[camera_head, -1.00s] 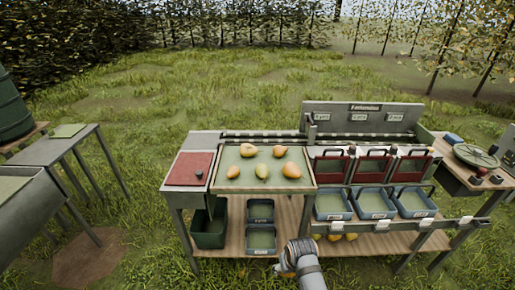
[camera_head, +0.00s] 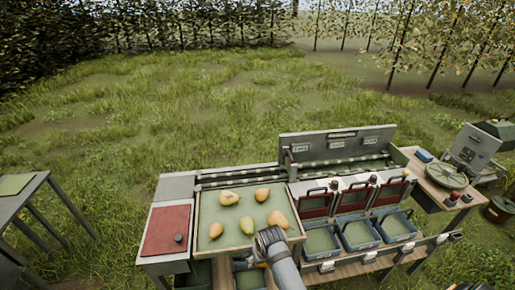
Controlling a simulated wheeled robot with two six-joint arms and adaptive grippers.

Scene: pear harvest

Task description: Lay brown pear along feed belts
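Several pears lie on the green-lined sorting tray (camera_head: 205,216): a yellow-orange pear (camera_head: 228,198), an orange pear (camera_head: 262,194), a small orange pear (camera_head: 216,230), a yellow-green pear (camera_head: 246,226) and a larger orange-brown pear (camera_head: 277,219). I cannot tell for certain which is the brown one. Dark striped strips that look like the feed belts (camera_head: 240,177) run behind the tray. My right gripper (camera_head: 266,238) is over the tray's front right part, just in front of the orange-brown pear. Its fingers are too small to read, and contact cannot be told. My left gripper is out of view.
A red panel (camera_head: 167,231) with a dark knob is left of the tray. Red-fronted gates (camera_head: 352,199) and blue bins (camera_head: 359,236) stand to the right, below a grey labelled board (camera_head: 337,143). A separate table (camera_head: 20,205) stands left.

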